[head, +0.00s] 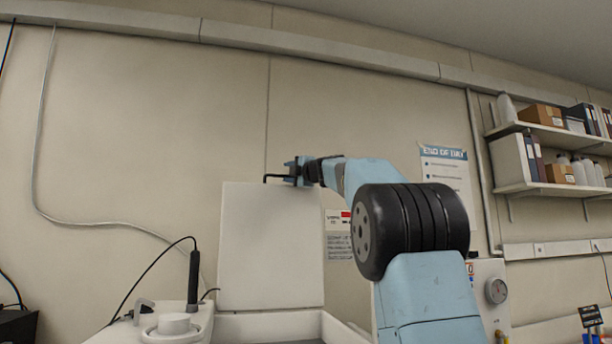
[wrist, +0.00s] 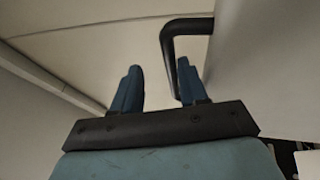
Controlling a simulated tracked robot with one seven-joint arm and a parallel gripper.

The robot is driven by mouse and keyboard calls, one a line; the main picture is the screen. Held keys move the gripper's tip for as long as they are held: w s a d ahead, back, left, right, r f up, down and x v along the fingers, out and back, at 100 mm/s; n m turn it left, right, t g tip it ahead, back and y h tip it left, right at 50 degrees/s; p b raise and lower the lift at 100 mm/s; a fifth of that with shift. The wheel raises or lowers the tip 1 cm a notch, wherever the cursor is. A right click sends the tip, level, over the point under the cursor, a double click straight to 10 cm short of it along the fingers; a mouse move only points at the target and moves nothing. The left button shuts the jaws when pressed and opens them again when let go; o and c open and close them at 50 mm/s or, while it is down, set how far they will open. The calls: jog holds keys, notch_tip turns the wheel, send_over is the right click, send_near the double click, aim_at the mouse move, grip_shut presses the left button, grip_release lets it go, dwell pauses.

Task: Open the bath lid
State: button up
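The bath lid (head: 270,245) is a white panel standing about upright above the white bath body (head: 270,327) in the head view. Its black handle (head: 275,178) sticks out at the top edge. My gripper (head: 292,172) is at this handle, up by the lid's top right corner. In the wrist view, the blue fingers of my gripper (wrist: 158,88) are spread apart. The black handle (wrist: 170,55) reaches down by the inner side of the right finger, with a gap to the left finger. Whether it touches the right finger is unclear. The lid (wrist: 265,70) fills the right side there.
A white device with a black probe (head: 194,277) stands left of the bath. A unit with a round gauge (head: 496,290) stands right of my arm. Shelves (head: 550,187) with boxes and bottles hang at the right. The wall behind is mostly bare.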

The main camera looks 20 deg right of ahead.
jog(key=v, duration=1)
jog(key=shift+s+d+f, duration=0.15)
jog(key=shift+f, duration=0.15)
